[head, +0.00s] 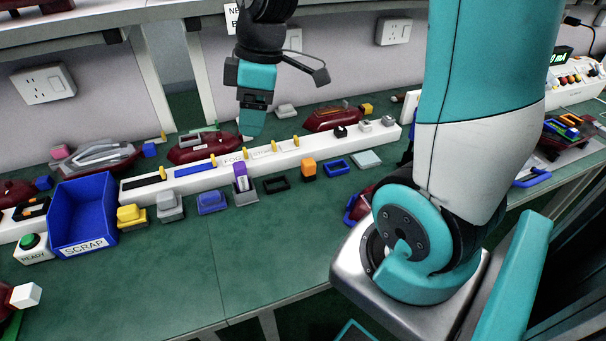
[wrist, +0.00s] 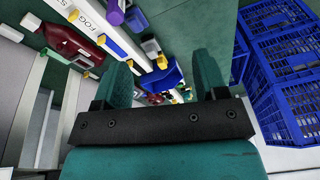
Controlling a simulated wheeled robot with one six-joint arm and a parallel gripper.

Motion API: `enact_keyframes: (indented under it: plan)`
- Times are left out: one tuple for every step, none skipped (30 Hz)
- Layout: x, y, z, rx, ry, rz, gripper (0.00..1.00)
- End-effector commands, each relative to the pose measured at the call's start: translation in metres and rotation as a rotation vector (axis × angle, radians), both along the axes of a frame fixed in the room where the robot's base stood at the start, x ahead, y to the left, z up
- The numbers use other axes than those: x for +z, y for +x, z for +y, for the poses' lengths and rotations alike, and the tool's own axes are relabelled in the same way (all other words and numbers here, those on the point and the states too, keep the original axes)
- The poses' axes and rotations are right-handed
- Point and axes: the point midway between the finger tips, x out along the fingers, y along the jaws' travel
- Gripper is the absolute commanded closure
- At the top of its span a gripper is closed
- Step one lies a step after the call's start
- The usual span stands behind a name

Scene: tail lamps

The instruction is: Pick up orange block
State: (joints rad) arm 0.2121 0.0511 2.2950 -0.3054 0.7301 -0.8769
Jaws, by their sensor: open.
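The orange block (head: 308,168) sits on the green workbench, in front of the long white rail, in the head view. It stands between a black frame on its left and a blue frame on its right. My gripper (head: 252,122) is above the rail, up and to the left of the orange block and apart from it. In the wrist view my gripper (wrist: 163,82) has its two teal fingers spread with nothing held between them. I cannot make out the orange block in the wrist view.
A purple block (head: 240,171) stands upright in a grey holder left of the orange block. The white rail (head: 277,161) runs behind, with dark red lamps (head: 335,118) beyond it. A blue SCRAP bin (head: 85,212) stands at left.

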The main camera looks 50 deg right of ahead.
Motion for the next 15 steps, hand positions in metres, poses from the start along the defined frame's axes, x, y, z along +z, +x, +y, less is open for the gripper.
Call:
enact_keyframes:
  plan:
    - [-0.022, 0.013, -0.038, 0.019, -0.024, 0.000, 0.34]
    - [-0.031, 0.018, -0.058, 0.046, -0.040, -0.004, 0.34]
    - [-0.041, 0.022, -0.083, 0.079, -0.058, -0.006, 0.34]
    - [-0.049, 0.024, -0.101, 0.102, -0.070, -0.007, 0.34]
    - [-0.055, 0.025, -0.118, 0.125, -0.080, -0.008, 0.34]
    - [-0.063, 0.025, -0.137, 0.151, -0.092, -0.006, 0.34]
    - [-0.068, 0.024, -0.149, 0.169, -0.098, -0.005, 0.34]
    - [-0.072, 0.023, -0.159, 0.185, -0.104, -0.005, 0.34]
    - [-0.077, 0.022, -0.170, 0.203, -0.110, -0.003, 0.34]
    - [-0.080, 0.021, -0.176, 0.214, -0.113, -0.003, 0.34]
    - [-0.082, 0.021, -0.180, 0.223, -0.116, -0.002, 0.34]
    - [-0.087, 0.021, -0.184, 0.232, -0.117, -0.002, 0.34]
    - [-0.090, 0.020, -0.185, 0.236, -0.118, -0.002, 0.34]
    - [-0.095, 0.020, -0.186, 0.239, -0.118, -0.001, 0.34]
    - [-0.102, 0.020, -0.185, 0.240, -0.118, 0.000, 0.34]
